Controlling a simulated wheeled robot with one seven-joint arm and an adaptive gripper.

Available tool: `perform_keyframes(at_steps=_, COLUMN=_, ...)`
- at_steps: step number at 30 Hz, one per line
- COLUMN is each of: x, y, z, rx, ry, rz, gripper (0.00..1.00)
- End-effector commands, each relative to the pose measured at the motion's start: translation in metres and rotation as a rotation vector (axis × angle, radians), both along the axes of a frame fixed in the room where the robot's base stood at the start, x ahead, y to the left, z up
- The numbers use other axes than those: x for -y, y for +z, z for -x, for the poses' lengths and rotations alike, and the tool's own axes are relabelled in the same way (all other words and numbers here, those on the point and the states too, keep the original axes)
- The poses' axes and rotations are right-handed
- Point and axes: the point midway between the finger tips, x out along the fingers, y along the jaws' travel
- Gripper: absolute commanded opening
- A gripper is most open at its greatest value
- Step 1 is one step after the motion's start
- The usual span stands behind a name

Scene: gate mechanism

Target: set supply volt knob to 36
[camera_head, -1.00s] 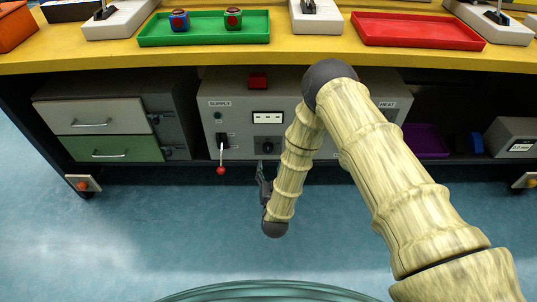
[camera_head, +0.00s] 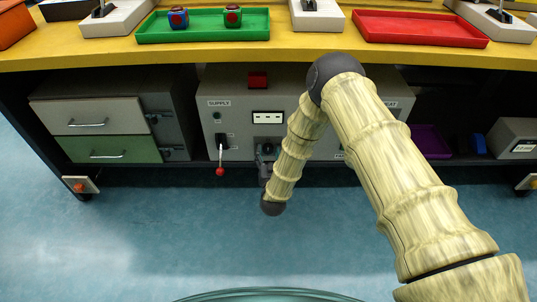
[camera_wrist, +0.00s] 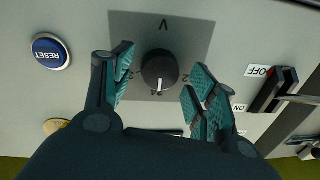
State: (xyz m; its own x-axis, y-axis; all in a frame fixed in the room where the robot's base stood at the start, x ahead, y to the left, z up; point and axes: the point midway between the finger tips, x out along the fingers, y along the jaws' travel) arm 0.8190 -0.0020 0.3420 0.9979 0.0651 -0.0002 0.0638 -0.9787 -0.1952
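The supply volt knob (camera_wrist: 160,69) is a round black knob on a grey square plate marked V in the wrist view, which shows the panel upside down. Its white pointer line points to the picture's bottom, at the mark 24. Other scale marks are partly hidden by the fingers. My gripper (camera_wrist: 162,76) is open, with one teal-padded finger on each side of the knob and visible gaps between. In the head view my gripper (camera_head: 265,160) is in front of the supply panel (camera_head: 238,115), just below the knob (camera_head: 268,146).
In the wrist view a blue RESET button (camera_wrist: 51,51) is left, and a black OFF/ON switch (camera_wrist: 272,89) is right. A red-tipped lever (camera_head: 220,160) hangs left of my gripper in the head view. The yellow table edge (camera_head: 130,58) overhangs the panel.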

Motion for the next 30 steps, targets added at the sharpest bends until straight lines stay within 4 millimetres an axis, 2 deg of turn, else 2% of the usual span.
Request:
perform_keyframes(at_steps=1, x=0.0001, y=0.0000, z=0.0001, rx=0.000, ry=0.000, rz=0.000, gripper=0.46)
perform_keyframes(at_steps=6, x=0.0001, y=-0.0001, z=0.0002, rx=0.000, ry=0.000, rz=0.000, gripper=0.15)
perform_keyframes(at_steps=7, x=0.0001, y=-0.0001, z=0.0002, rx=0.000, ry=0.000, rz=0.000, gripper=0.13)
perform_keyframes(at_steps=20, x=0.0007, y=0.0005, z=0.0003, rx=0.000, ry=-0.001, rz=-0.084, gripper=0.13)
perform_keyframes(at_steps=30, x=0.0018, y=-0.0004, z=0.0004, rx=-0.001, ry=-0.003, rz=-0.357, gripper=0.13)
